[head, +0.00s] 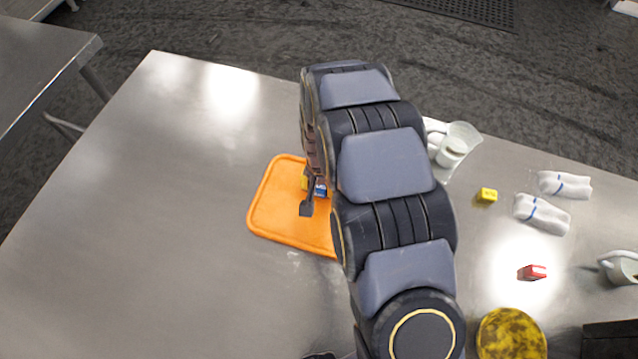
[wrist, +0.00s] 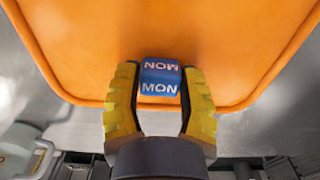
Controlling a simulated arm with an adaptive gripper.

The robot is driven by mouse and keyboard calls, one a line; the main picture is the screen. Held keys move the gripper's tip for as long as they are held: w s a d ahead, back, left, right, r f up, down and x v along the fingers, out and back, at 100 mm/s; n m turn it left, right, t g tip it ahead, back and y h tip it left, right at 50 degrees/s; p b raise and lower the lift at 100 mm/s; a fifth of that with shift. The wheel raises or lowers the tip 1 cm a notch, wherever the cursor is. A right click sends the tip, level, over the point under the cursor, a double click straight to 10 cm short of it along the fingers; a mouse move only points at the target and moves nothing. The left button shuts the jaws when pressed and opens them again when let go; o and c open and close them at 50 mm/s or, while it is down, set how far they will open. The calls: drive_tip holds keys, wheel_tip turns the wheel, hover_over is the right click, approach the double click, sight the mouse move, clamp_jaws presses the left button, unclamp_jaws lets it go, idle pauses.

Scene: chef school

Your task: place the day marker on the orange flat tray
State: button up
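The day marker (wrist: 160,78) is a small blue block with white "MON" lettering on two faces. It sits between the yellow fingertips of my gripper (wrist: 160,92), whose dark inner pads appear to touch both its sides. In the head view the blue marker (head: 320,189) shows beside my arm, over the orange flat tray (head: 272,205). The tray also fills much of the wrist view (wrist: 80,40) behind the marker. I cannot tell whether the marker rests on the tray or is just above it. My arm hides the tray's right part.
Right of my arm are a clear pitcher (head: 455,146), a yellow block (head: 486,195), two rolled white cloths (head: 565,184) (head: 541,213), a red block (head: 532,272), a yellow round item (head: 510,335) and a pale cup (head: 622,267). The metal table's left side (head: 150,200) is clear.

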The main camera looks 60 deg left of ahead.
sight(319, 186)
drive_tip(key=shift+o, duration=1)
wheel_tip(319, 186, up, 12)
drive_tip(key=shift+r, duration=0.15)
drive_tip(key=w+d+r+m, duration=0.2)
drive_tip(key=w+d+r, duration=0.5)
drive_tip(key=w+d, duration=0.25)
drive_tip(key=w+d+r+m, duration=0.1)
drive_tip(key=d+r+m, duration=0.15)
drive_tip(key=d, duration=0.65)
drive_tip(key=w+d+r+m, duration=0.1)
drive_tip(key=d+r, duration=0.3)
drive_tip(key=d, duration=0.4)
drive_tip(key=s+d+r+m, duration=0.1)
drive_tip(key=s+d, duration=0.4)
drive_tip(key=d, duration=0.3)
drive_tip(key=s+d+r+m+g, duration=0.1)
drive_tip(key=s+d+r+m, duration=0.1)
drive_tip(key=s+d, duration=0.4)
drive_tip(key=shift+s+d+r+g, duration=0.2)
drive_tip(key=shift+d+g, duration=0.1)
drive_tip(key=shift+d, duration=0.6)
